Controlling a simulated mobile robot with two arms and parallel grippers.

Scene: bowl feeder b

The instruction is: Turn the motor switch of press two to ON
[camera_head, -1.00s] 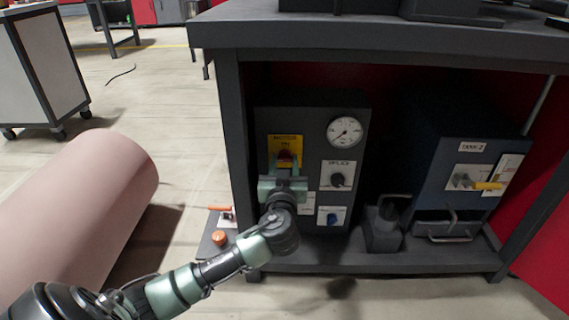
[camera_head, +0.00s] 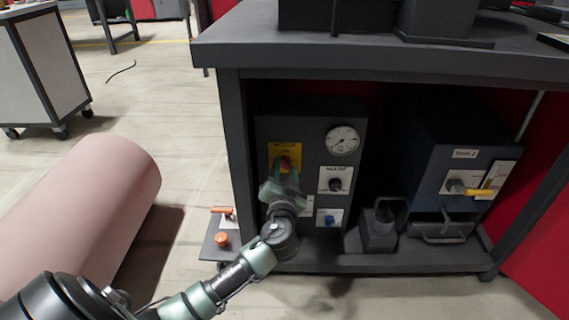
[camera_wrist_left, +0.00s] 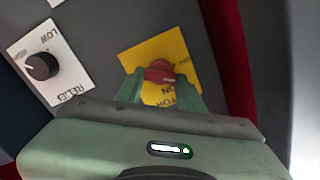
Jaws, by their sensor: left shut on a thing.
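The motor switch is a red knob (camera_wrist_left: 160,72) on a yellow plate (camera_wrist_left: 158,50), on the front of the dark grey control box (camera_head: 309,126). In the head view the red knob (camera_head: 285,162) shows just above my left gripper (camera_head: 284,175). In the left wrist view the green fingers of my left gripper (camera_wrist_left: 160,86) stand on both sides of the knob and are shut on it. The plate's lettering is upside down there and only partly readable, so I cannot tell the switch position for sure. My right gripper is in neither view.
The box also carries a round gauge (camera_head: 342,140), a black relief knob (camera_head: 336,184) and a blue knob (camera_head: 329,219). A blue tank box (camera_head: 462,150) with a yellow-handled valve stands to the right. The bench post (camera_head: 236,150) is close left of the box.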

